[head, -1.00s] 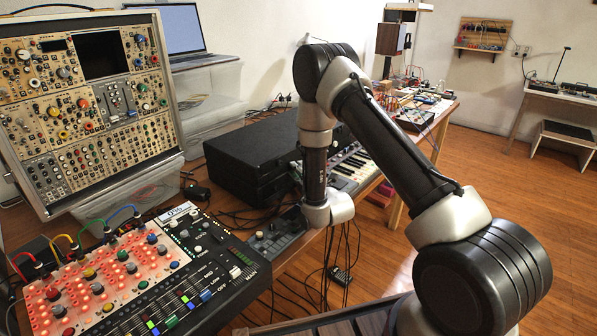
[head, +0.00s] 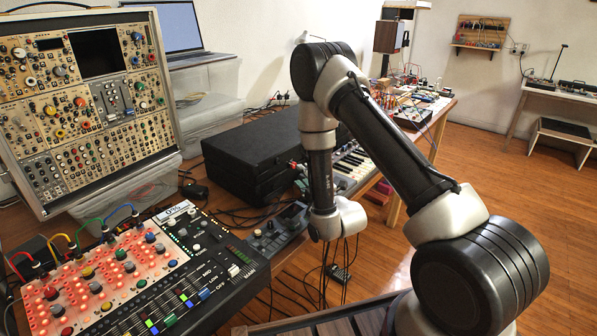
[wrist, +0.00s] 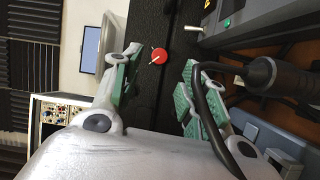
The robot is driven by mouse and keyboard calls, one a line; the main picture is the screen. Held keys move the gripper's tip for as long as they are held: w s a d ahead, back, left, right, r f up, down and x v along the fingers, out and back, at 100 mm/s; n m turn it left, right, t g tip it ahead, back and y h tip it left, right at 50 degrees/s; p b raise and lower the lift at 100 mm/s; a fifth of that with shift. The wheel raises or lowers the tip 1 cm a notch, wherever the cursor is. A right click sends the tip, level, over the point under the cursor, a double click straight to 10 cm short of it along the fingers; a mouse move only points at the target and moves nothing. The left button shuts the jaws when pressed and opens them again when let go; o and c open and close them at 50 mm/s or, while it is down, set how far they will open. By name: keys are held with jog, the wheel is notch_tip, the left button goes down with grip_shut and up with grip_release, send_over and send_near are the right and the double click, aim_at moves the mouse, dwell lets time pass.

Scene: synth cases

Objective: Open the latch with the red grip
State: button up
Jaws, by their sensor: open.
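A small round red grip (wrist: 158,56) with a pale pin shows in the wrist view, against the dark face of the black case (wrist: 160,100). In the head view the black case (head: 232,148) lies on the table behind my forearm; I cannot make out the latch clearly there. My gripper (wrist: 160,60) is open, with one green-padded finger on each side of the red grip in the picture. Nothing is between the pads, and I see no contact. How far the grip lies beyond the fingertips is hard to tell.
A lit mixer panel (head: 150,275) and a tall synth case (head: 85,100) stand on the left. A keyboard (head: 352,168) is right of the black case, close to my arm. A small dark device (head: 277,230) and cables lie in front. Open floor is at right.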

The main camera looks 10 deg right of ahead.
jog(key=v, duration=0.6)
